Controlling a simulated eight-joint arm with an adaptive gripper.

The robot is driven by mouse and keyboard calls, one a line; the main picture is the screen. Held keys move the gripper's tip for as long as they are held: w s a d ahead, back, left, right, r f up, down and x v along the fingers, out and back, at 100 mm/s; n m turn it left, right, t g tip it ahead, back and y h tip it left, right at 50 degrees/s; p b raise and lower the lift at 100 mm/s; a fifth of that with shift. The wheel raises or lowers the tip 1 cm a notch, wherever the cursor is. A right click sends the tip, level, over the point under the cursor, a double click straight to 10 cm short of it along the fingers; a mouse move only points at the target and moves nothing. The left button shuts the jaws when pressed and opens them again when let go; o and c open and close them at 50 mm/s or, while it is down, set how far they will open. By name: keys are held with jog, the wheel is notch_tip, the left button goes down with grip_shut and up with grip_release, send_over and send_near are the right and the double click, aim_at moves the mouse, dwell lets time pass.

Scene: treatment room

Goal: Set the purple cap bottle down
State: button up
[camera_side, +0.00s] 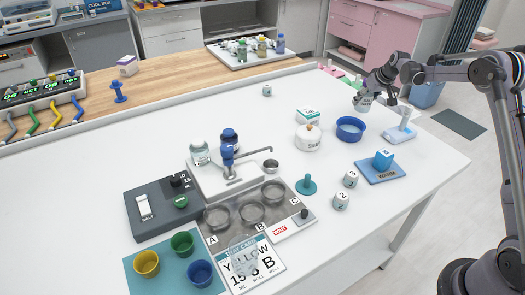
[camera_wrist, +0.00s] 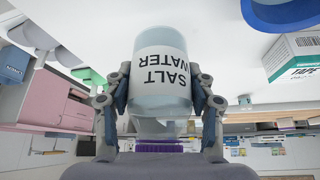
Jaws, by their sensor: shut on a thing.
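The purple cap bottle (camera_wrist: 160,75) has a clear pale-blue body and a white "SALT WATER" label, upside down in the wrist view. Its purple cap shows at the lower end there. In the side view the bottle (camera_side: 363,104) is small, at the far right part of the white table (camera_side: 310,150). My gripper (camera_side: 374,94) is shut on the bottle, with one finger at each side of its body in the wrist view (camera_wrist: 163,95). I cannot tell whether the bottle's base touches the table.
A blue bowl (camera_side: 350,129), a white lidded jar (camera_side: 308,138) and a tape box (camera_side: 308,115) stand near the bottle. A white dispenser (camera_side: 402,127) is to its right. Pink and green items (camera_side: 333,71) lie behind. The table left of the tape box is mostly clear.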

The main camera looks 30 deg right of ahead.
aim_at(363, 107)
jog(key=shift+f, duration=1.8)
jog(key=shift+f, duration=0.15)
jog(key=o, duration=1.4)
jog(key=shift+c, duration=0.2)
